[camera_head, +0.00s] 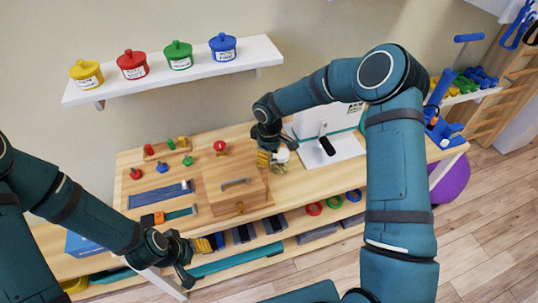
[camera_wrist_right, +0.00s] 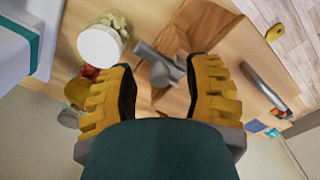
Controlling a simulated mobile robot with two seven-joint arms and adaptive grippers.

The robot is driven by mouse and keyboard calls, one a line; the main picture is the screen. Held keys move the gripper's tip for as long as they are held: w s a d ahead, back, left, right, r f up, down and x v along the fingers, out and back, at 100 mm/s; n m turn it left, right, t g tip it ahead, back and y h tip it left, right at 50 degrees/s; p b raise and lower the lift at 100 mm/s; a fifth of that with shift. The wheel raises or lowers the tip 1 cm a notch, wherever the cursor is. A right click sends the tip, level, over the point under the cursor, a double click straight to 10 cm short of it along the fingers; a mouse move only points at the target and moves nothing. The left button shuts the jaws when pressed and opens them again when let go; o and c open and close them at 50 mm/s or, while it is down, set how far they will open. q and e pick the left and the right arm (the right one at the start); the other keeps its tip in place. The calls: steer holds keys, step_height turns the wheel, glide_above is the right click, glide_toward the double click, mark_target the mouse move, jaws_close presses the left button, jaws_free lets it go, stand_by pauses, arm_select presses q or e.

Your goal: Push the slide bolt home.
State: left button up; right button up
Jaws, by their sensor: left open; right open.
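My right gripper (camera_head: 272,157) is open above the bench, at the right end of the wooden box (camera_head: 222,178). In the right wrist view a grey metal piece with a rounded cross part, which looks like the slide bolt (camera_wrist_right: 160,66), lies between and just beyond the open fingers (camera_wrist_right: 168,90). I cannot tell whether a finger touches it. The box (camera_wrist_right: 205,30) shows behind the bolt. My left gripper (camera_head: 207,243) is open and empty in front of the bench's lower shelf.
A white-lidded jar (camera_wrist_right: 100,45) stands close beside the right gripper. A white upright panel on a base (camera_head: 330,150) is to the right. A blue panel (camera_head: 160,195) and small coloured pieces lie left of the box. Pots (camera_head: 132,65) stand on the wall shelf.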

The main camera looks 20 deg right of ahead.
jaws_close()
steer(key=shift+a+f+b, duration=0.1)
steer(key=shift+a+b, duration=0.65)
steer(key=shift+a, duration=0.95)
steer(key=shift+c, duration=2.4)
jaws_free()
steer(key=o, duration=0.5)
steer(key=shift+a, duration=0.1)
